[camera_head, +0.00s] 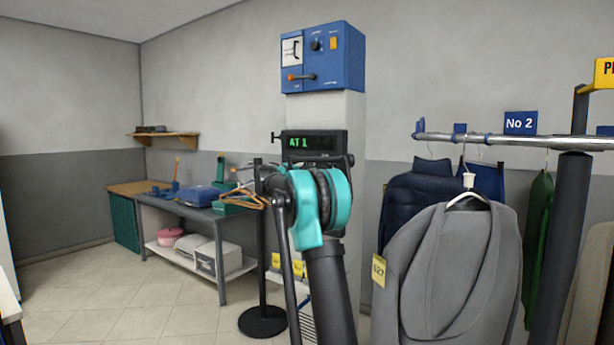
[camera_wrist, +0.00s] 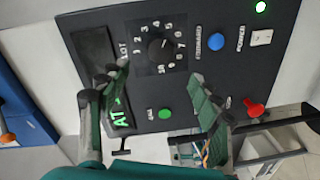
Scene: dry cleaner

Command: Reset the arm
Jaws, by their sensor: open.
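My arm is raised in the middle of the head view, its teal joint standing in front of a dark control panel (camera_head: 315,141) whose display reads "AT 1" in green. My gripper (camera_wrist: 161,72) is open and empty in the wrist view, with its two green-padded fingers apart. It faces the panel, which also shows in the wrist view (camera_wrist: 180,105). A numbered dial (camera_wrist: 161,50), a blue button (camera_wrist: 216,41), a green button (camera_wrist: 165,113) and a red knob (camera_wrist: 254,108) are on the panel. In the head view my arm hides most of the gripper.
A blue control box (camera_head: 322,57) is above the panel. A rail (camera_head: 480,138) with hanging clothes and a grey jacket (camera_head: 450,270) stands close on the right. A dark post on a round base (camera_head: 263,321) is left of my arm. A worktable (camera_head: 190,212) is farther left, with open floor before it.

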